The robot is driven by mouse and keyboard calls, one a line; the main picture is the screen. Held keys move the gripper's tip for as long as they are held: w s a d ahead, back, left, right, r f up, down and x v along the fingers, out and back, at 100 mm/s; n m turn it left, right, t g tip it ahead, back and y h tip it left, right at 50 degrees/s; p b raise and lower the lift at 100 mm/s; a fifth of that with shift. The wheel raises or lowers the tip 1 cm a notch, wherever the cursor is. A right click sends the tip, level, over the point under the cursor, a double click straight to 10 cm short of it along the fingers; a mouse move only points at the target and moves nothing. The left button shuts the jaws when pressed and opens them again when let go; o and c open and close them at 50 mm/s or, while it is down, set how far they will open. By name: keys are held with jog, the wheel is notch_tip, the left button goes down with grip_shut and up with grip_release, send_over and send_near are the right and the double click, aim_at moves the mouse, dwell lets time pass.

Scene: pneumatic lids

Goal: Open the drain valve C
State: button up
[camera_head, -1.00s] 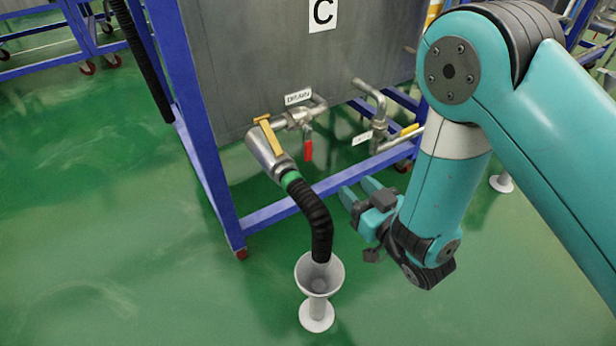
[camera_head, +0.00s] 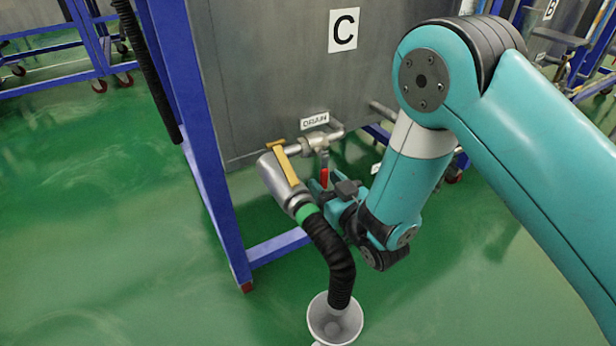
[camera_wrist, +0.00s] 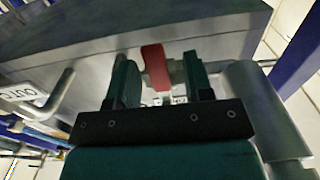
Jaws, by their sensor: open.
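Tank C (camera_head: 270,90) is a grey metal tank with a "C" plate. The drain valve (camera_head: 316,142) sits on a pipe under the "DRAIN" label (camera_head: 315,121), with its red handle (camera_head: 324,178) hanging down. My gripper (camera_head: 320,190) is open at the handle's lower end in the head view, where it partly hides it. In the wrist view the red handle (camera_wrist: 155,67) shows between the two teal fingers of my gripper (camera_wrist: 160,78), nearer the left finger. I cannot tell whether it touches a finger.
A metal coupling (camera_head: 284,180) with a yellow lever (camera_head: 284,162) and black hose (camera_head: 330,250) stands just left of my gripper. Blue frame legs (camera_head: 195,140) flank the tank. An "OUT" pipe (camera_wrist: 50,98) shows left in the wrist view.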

jog(key=shift+w+a, duration=0.3)
jog(key=shift+w, duration=0.4)
grip_shut()
